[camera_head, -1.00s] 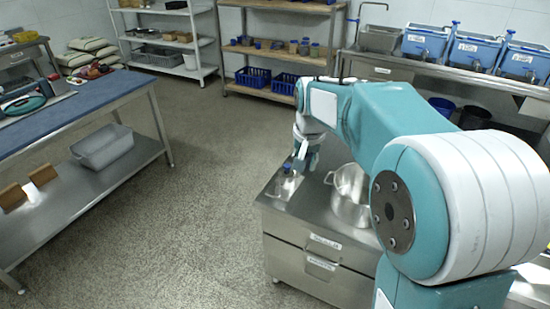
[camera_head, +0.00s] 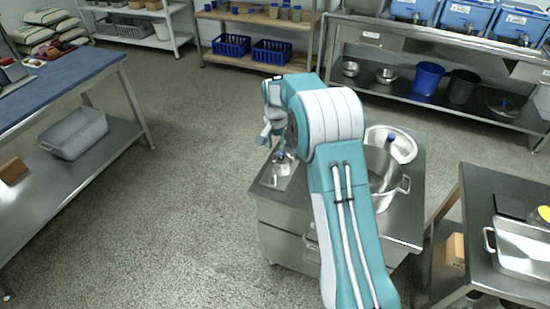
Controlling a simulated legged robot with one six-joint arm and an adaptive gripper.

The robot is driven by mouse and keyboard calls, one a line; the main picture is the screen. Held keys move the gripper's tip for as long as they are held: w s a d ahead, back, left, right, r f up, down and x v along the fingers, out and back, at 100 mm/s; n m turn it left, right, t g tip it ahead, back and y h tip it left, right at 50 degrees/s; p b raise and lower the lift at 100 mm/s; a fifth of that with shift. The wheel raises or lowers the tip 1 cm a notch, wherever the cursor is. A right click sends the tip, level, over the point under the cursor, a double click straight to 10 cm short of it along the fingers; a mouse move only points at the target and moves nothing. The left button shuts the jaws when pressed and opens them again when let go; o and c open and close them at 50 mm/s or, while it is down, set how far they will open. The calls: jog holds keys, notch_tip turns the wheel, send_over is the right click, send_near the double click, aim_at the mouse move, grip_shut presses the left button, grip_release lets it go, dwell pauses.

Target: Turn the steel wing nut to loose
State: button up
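A small steel device (camera_head: 281,168) with a blue part on top stands at the left end of the steel cabinet's top (camera_head: 405,215). I cannot make out the steel wing nut at this size. My gripper (camera_head: 266,138) hangs at the end of my bent teal and white arm, just above and left of the device in the picture. A gap to the device seems to show, but I cannot tell the exact distance. The fingers are too small to tell whether they are open or shut. My arm hides part of the cabinet top.
A steel table (camera_head: 480,215) with a lidded tray (camera_head: 522,250) is at the right. A blue-topped bench (camera_head: 75,78) is at the left. Open floor lies between.

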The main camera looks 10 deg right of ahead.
aim_at(273, 170)
notch_tip(273, 170, down, 7)
jog(key=shift+a+r, duration=0.1)
jog(key=shift+r, duration=0.1)
grip_shut()
